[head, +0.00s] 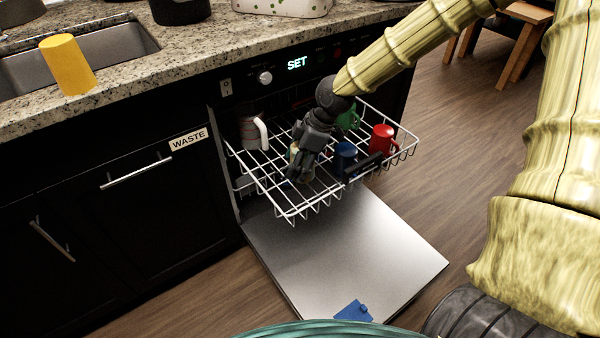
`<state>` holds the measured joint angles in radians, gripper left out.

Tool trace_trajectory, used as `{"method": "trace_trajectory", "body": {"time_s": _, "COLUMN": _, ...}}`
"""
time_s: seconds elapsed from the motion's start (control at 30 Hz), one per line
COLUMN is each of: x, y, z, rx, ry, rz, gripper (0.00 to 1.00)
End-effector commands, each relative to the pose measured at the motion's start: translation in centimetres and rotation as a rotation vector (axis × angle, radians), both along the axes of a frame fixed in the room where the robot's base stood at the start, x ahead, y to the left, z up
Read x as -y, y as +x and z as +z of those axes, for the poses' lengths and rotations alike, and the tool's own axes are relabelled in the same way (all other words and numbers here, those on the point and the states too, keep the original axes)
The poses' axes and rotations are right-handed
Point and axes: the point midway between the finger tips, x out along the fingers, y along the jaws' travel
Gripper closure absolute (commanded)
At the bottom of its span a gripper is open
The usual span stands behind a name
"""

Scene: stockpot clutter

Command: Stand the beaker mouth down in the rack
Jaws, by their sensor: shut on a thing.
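My gripper (301,172) is low over the pulled-out white wire rack (292,213), pointing down. It is shut on a pale, yellowish thing (293,151), mostly hidden behind the fingers. I cannot tell whether this is the beaker, which way its mouth faces, or whether it touches the wires. A yellow tapered beaker-like cup (68,65) stands on the counter beside the sink, its closed end up.
The rack also holds a whitish handled mug (250,132), a blue mug (345,157), a red mug (382,140) and a green mug (348,117). The dishwasher door (340,255) lies open below, with a blue item (354,311) on it. The rack's front left looks clear.

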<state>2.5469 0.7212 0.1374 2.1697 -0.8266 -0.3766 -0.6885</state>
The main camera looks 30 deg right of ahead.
Motion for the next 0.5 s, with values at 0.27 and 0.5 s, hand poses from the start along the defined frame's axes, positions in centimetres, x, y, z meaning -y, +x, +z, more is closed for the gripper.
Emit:
{"method": "trace_trajectory", "body": {"time_s": 0.27, "x": 0.0, "y": 0.0, "z": -3.9, "rx": 0.0, "ry": 0.0, "rz": 0.0, "gripper": 0.65}}
{"method": "trace_trajectory", "body": {"time_s": 0.5, "x": 0.0, "y": -0.1, "z": -6.3, "rx": -0.002, "ry": 0.0, "rz": -0.001, "gripper": 0.65}}
